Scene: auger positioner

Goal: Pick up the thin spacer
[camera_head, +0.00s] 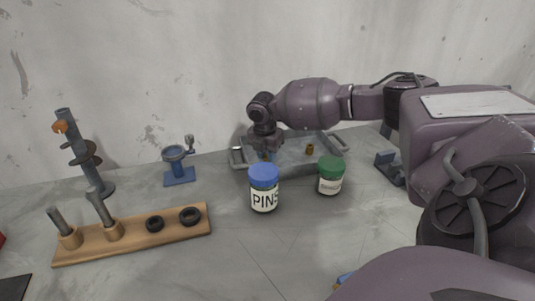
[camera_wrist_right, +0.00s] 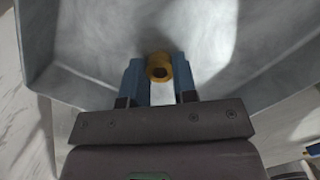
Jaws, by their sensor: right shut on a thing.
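My right gripper (camera_head: 266,149) reaches down into a grey metal tray (camera_head: 292,163) at the back of the table. In the right wrist view its two blue fingers (camera_wrist_right: 159,72) are shut on a small brass ring (camera_wrist_right: 158,67) with a dark hole. The tray floor lies behind the ring; I cannot tell whether the ring touches it. A second brass piece (camera_head: 310,149) is in the tray to the right. Two dark rings, one (camera_head: 154,223) and another (camera_head: 190,216), lie on a wooden board. Which piece is the thin spacer is not clear. My left gripper is not in view.
A blue-lidded jar labelled PINS (camera_head: 264,188) and a green-lidded jar (camera_head: 331,176) stand in front of the tray. The wooden board (camera_head: 135,238) holds two upright pegged tools. A blue auger stand (camera_head: 85,155) and small blue fixture (camera_head: 179,167) stand at left.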

